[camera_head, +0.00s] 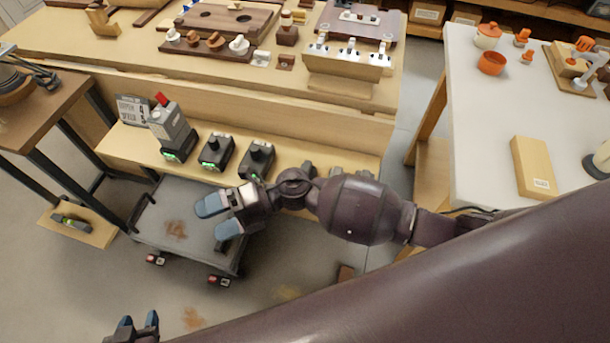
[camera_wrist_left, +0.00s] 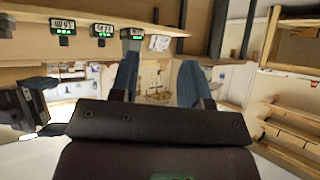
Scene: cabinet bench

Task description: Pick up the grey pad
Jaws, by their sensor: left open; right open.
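I cannot make out a separate grey pad with certainty. A flat grey surface (camera_head: 160,238) with a brown stain tops a low wheeled cart in the head view. My right gripper (camera_head: 224,217) hangs over the cart's right part with its blue fingers apart and nothing between them. My left gripper (camera_head: 138,326) is at the bottom left edge of the head view, in front of the cart, with its fingers apart. In the left wrist view, its blue fingers (camera_wrist_left: 159,85) are spread with nothing held between them.
Several black chargers (camera_head: 216,152) with green lights stand on the bench's lower shelf (camera_head: 125,148), one holding a grey battery with a red top (camera_head: 170,125). A dark tool (camera_head: 70,222) lies on a small wooden board at left. A white table (camera_head: 480,150) stands at right.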

